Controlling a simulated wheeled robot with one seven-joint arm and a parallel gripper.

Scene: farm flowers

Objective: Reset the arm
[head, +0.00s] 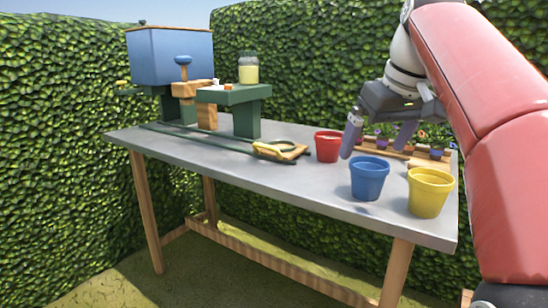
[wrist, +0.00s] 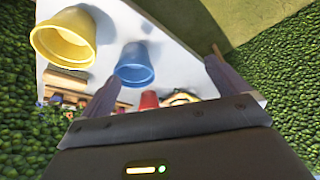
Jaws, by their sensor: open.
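My gripper (head: 378,138) is open and empty. It hangs over the right part of the table in the head view, above and behind the pots, with its fingers pointing down. Its two fingers also show in the wrist view (wrist: 165,85), spread wide apart. My red and white arm comes in from the upper right of the head view.
The grey table (head: 245,175) holds a red pot (head: 327,147), a blue pot (head: 370,178) and a yellow pot (head: 430,192). A wooden tray (head: 436,154) with small flowers lies behind them. A green stand (head: 245,110) with a jar (head: 248,70) and a blue box (head: 172,55) stand at the left.

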